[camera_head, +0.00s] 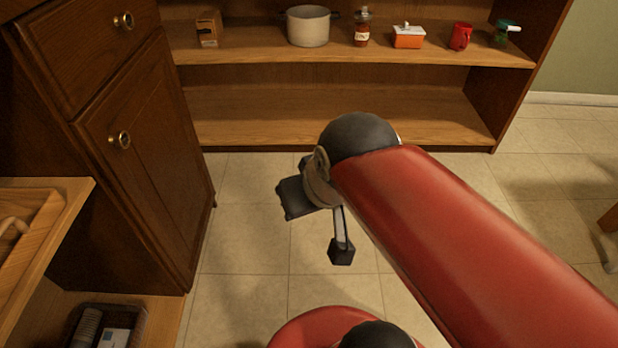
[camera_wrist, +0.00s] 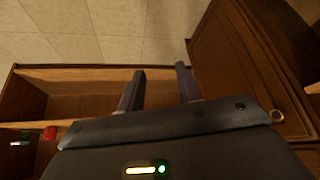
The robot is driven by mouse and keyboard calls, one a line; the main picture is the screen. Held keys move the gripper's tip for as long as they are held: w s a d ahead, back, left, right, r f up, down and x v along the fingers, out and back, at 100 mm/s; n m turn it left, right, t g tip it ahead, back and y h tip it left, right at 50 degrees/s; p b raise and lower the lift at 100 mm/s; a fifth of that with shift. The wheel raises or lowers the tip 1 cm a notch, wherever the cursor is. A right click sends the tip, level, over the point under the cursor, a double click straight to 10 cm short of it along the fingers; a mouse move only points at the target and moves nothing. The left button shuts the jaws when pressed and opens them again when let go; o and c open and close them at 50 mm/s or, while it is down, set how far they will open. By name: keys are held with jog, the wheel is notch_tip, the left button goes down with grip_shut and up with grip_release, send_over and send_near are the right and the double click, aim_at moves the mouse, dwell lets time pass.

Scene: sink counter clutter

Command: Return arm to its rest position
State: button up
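My red arm (camera_head: 460,230) reaches in from the lower right of the head view, with a dark round joint at its far end. My gripper (camera_head: 316,232) hangs below that joint, over the tiled floor. In the wrist view the two dark fingers of my gripper (camera_wrist: 160,72) stand apart with nothing between them. It is open and empty, and I see it touching nothing.
A wooden shelf unit (camera_head: 330,75) stands at the back; its upper shelf holds a pot (camera_head: 308,28), a red mug (camera_head: 461,37) and other items. A dark cabinet (camera_head: 150,150) stands left. A wooden counter edge (camera_head: 60,225) is nearer left. Tiled floor (camera_head: 245,240) is open.

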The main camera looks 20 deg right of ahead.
notch_tip(320, 180, up, 8)
jog(key=s+p, duration=0.1)
jog(key=p, duration=0.8)
jog(key=shift+d+f, duration=0.2)
jog(key=shift+d, duration=0.2)
jog(key=shift+a, duration=0.1)
